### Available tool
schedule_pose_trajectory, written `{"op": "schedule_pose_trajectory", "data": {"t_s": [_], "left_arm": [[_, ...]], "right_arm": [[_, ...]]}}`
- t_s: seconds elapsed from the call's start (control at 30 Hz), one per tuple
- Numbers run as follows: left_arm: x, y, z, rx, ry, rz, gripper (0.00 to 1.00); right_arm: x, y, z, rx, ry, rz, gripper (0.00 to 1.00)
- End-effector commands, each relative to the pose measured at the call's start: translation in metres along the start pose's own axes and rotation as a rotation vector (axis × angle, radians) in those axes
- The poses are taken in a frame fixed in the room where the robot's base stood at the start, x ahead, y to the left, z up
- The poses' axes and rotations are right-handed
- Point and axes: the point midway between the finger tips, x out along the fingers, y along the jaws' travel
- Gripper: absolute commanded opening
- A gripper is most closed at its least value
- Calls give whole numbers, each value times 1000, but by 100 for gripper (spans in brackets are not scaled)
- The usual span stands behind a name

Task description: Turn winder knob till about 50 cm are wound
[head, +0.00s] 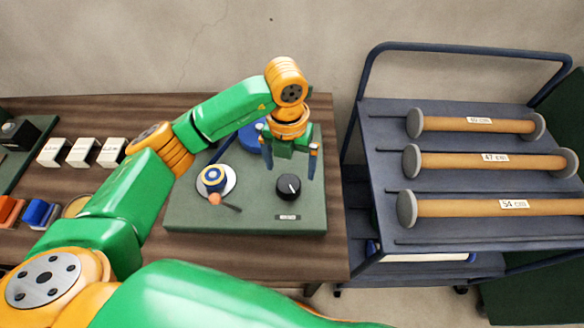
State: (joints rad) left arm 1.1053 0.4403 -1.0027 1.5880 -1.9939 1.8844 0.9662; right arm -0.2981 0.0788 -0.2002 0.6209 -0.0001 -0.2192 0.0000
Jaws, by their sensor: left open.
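A black round winder knob (288,187) with a white pointer mark sits on the right part of a dark green board (190,222). My left gripper (290,172) is open, pointing down above the knob, with its two fingers spread to either side. I cannot tell whether the fingers touch the knob. A blue round part (250,138) behind is partly hidden by my gripper. A small label or display (288,217) lies in front of the knob; its text is unreadable. My right gripper is not in view.
The board lies on a brown wooden table (330,235). White labelled blocks (83,152) and orange and blue blocks (40,213) are at the left. A blue-grey cart (385,130) on the right holds rolls, two labelled 47 cm (490,160) and 54 cm (460,208).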

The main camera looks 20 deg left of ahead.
Motion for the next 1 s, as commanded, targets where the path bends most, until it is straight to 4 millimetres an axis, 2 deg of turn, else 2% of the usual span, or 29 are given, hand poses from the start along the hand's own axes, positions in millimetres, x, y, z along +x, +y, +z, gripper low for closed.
{"op": "schedule_pose_trajectory", "data": {"t_s": [0.07,0.3,0.4,0.67,0.77,0.9,1.0], "left_arm": [[4,7,1,-15,1,31,100],[50,7,0,-10,4,29,100],[63,7,0,-10,1,26,100],[69,7,1,-7,-1,25,100],[69,7,1,-7,-1,24,78],[69,7,1,-7,-1,24,41],[69,7,1,-7,-1,24,17]], "right_arm": [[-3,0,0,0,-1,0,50],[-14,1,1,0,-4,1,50],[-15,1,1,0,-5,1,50],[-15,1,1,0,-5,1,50],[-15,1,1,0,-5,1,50],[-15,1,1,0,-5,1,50],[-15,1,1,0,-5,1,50]]}}
